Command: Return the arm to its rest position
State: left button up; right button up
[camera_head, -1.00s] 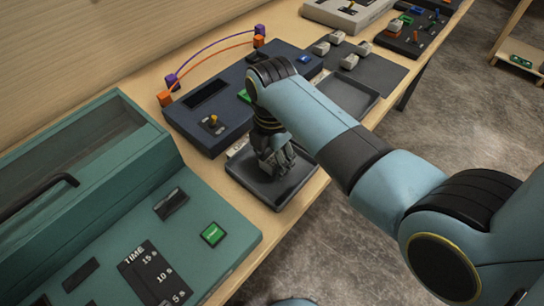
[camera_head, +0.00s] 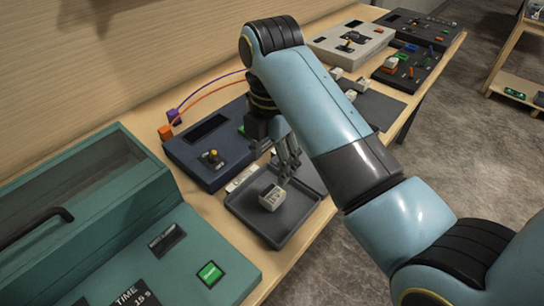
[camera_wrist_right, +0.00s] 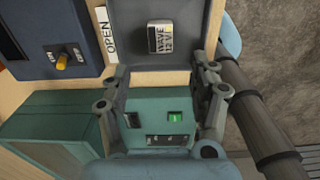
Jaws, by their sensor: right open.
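My right arm reaches in from the right in the head view. Its gripper (camera_head: 288,172) points down above the dark tray (camera_head: 284,240), with its fingers apart and nothing between them. A small pale block (camera_head: 271,197) sits in the tray, apart from the fingers. The wrist view shows the right gripper (camera_wrist_right: 160,82) with its fingers spread, and the block (camera_wrist_right: 160,38) with a label reading "WAVE 12 V" beyond them. My left gripper is in neither view.
A teal console (camera_head: 150,258) with a lit green button stands at lower left. A dark blue console (camera_head: 190,152), partly hidden by my arm, stands behind the tray. A second tray area with pale blocks (camera_head: 377,107) and more consoles (camera_head: 350,42) line the table.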

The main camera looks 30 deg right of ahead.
jog(key=shift+r, duration=0.35)
jog(key=s+d+r+m+t, duration=0.2)
jog(key=s+d+m, duration=0.2)
jog(key=s+m, duration=0.55)
jog(key=s+d+r+m+t, duration=0.2)
jog(key=s+d+m, duration=0.1)
jog(key=s+m, duration=0.7)
notch_tip(320, 180, down, 41)
jog(key=s+d+m+g+b, duration=0.1)
jog(key=d+m+g+b, duration=0.15)
jog(key=b, duration=1.05)
jog(key=s+f+b, duration=0.5)
jog(key=s+f, duration=0.4)
jog(key=f, duration=0.3)
jog(key=s+d+f+b, duration=0.1)
jog(key=s+f+b, duration=0.4)
jog(key=s+f, duration=0.4)
notch_tip(320, 180, down, 4)
jog(key=shift+s+d+r+n+h, duration=0.1)
jog(key=shift+s+d+n+h, duration=0.1)
jog(key=shift+n+h, duration=0.15)
